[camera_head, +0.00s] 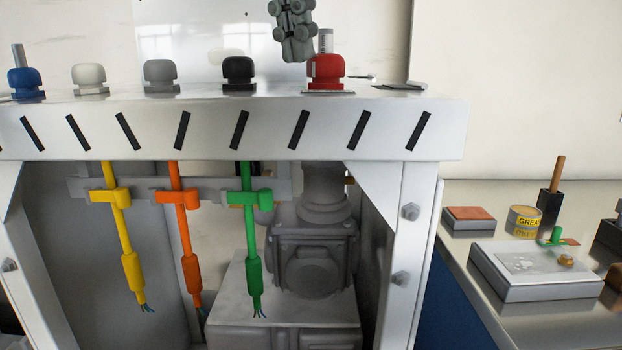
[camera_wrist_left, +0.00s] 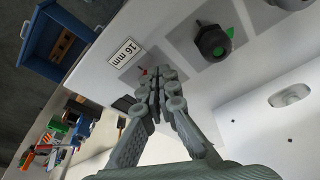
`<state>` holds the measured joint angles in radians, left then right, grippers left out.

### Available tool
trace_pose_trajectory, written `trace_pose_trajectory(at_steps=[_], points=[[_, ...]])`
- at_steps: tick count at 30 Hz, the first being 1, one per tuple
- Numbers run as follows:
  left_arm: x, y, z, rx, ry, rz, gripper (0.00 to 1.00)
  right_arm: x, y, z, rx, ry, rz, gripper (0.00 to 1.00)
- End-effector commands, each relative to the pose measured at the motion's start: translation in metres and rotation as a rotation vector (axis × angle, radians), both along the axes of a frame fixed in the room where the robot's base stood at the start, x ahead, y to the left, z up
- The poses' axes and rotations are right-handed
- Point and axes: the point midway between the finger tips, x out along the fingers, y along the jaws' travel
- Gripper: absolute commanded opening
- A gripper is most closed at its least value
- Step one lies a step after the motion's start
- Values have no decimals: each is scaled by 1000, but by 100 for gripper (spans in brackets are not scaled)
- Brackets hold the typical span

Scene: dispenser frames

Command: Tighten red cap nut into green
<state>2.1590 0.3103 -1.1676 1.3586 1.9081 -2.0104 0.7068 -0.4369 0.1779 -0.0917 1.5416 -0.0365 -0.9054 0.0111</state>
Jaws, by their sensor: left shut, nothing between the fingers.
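The red cap nut (camera_head: 326,72) sits on top of the pale frame (camera_head: 215,128), at the right of a row of cap nuts. A grey ribbed stem (camera_head: 326,41) stands just above or behind it. My left gripper (camera_head: 297,52) is shut and empty, just above and left of the red nut; I cannot tell if they touch. In the left wrist view its closed fingers (camera_wrist_left: 161,80) hide most of what lies beyond, with a small red patch beside them. The green cable (camera_head: 250,222) hangs below the black nut in a green clip. My right gripper is not in view.
Blue (camera_head: 25,83), white (camera_head: 89,78), grey (camera_head: 160,75) and black (camera_head: 239,73) nuts line the frame top. The black nut (camera_wrist_left: 213,43) shows green inside. A "16 mm" label (camera_wrist_left: 124,53) lies nearby. Yellow (camera_head: 125,225) and orange (camera_head: 184,225) cables hang below.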

Motion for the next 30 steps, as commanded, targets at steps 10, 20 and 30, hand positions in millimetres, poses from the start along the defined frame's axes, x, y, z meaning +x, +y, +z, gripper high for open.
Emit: trace_pose_trajectory(at_steps=[10,20,30], points=[[1,1,0,0,0,1,0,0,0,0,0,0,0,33],[-2,5,0,0,-1,0,0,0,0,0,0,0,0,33],[-4,7,21,-1,-3,3,0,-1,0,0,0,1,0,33]])
